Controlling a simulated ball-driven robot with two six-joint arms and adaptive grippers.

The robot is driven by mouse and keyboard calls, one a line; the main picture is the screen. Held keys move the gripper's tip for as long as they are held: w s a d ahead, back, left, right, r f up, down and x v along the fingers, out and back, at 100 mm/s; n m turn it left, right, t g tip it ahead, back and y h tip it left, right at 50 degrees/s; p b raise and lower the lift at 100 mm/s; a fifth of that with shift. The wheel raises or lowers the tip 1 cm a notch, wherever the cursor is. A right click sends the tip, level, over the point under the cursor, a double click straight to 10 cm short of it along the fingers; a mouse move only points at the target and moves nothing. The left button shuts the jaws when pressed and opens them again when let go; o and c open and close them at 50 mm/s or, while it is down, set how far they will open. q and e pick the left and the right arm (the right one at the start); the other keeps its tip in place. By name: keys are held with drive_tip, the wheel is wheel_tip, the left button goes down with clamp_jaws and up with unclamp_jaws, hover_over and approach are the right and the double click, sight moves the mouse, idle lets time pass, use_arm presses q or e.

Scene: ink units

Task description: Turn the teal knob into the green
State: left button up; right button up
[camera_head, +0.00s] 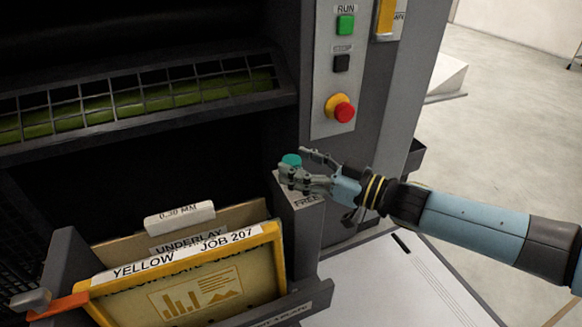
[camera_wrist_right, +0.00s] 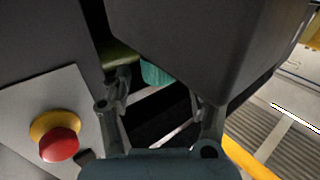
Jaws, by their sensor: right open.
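The teal knob (camera_head: 291,160) sits on top of a grey post on the machine, above a label reading "FREE". My right gripper (camera_head: 296,173) is at the knob, its fingers open and close around or beside it; I cannot tell whether they touch. In the right wrist view the teal knob (camera_wrist_right: 155,72) shows partly, beyond the open fingers (camera_wrist_right: 160,100), with a dark block covering part of the view. No green mark for the knob is visible. My left gripper is not in view.
A panel above holds a green RUN button (camera_head: 345,25), a black button (camera_head: 341,63) and a red stop button (camera_head: 342,108) on yellow. A yellow-framed job board (camera_head: 190,270) and cards stand in a holder at left. A white sheet (camera_head: 390,285) lies below my right arm.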

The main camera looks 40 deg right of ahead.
drive_tip(key=shift+x, duration=1.1)
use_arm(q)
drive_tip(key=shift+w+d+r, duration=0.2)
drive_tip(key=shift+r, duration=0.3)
use_arm(e)
drive_tip(key=shift+c, duration=0.2)
